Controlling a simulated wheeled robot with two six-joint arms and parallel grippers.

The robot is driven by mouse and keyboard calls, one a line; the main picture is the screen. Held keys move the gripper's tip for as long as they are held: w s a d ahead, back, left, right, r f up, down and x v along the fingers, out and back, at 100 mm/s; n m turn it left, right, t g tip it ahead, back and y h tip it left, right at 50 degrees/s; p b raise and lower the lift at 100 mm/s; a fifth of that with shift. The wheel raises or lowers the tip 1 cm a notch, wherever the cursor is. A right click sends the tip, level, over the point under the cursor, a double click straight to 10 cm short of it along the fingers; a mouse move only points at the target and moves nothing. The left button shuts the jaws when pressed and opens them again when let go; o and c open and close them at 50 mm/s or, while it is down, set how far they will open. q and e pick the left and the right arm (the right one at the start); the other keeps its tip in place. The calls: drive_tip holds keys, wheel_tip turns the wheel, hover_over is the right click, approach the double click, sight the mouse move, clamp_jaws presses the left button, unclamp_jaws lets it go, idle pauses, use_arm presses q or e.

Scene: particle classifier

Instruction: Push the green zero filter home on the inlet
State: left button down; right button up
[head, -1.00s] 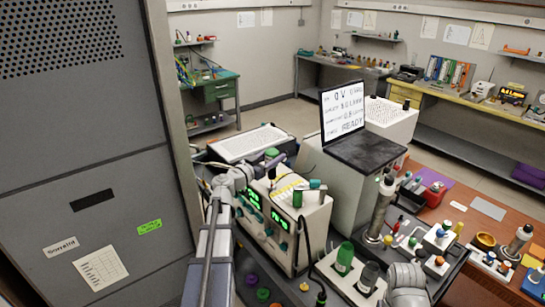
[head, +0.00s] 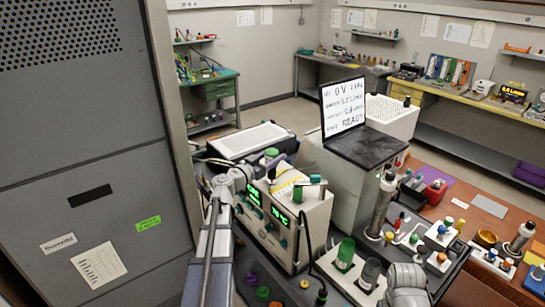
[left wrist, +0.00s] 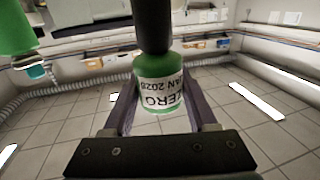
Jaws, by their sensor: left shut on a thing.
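The green zero filter (left wrist: 160,96), with a white label reading ZERO, sits between the fingers of my left gripper (left wrist: 160,104), which is shut on it. In the left wrist view a black tube-like part (left wrist: 151,26) meets the filter's upper end; I cannot tell how far they are joined. In the head view the filter (head: 271,153) shows as a small green piece at the back of the instrument with green displays (head: 284,222), by the end of my left arm. My right gripper is not in view.
Another green cylinder (head: 298,195) stands on the instrument; it shows at upper left in the left wrist view (left wrist: 16,30). A laptop (head: 365,148) sits on a white cabinet to the right. A tall grey cabinet (head: 90,170) fills the left.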

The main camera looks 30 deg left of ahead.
use_arm(q)
drive_tip(key=shift+f+b, duration=0.75)
drive_tip(key=shift+f, duration=0.1)
drive_tip(key=shift+c, duration=0.6)
unclamp_jaws()
drive_tip(key=shift+r, duration=0.1)
drive_tip(key=shift+s, duration=0.1)
drive_tip(key=s+a, duration=0.1)
drive_tip(key=s, duration=0.6)
drive_tip(key=shift+s+a, duration=0.15)
drive_tip(key=shift+s, duration=0.1)
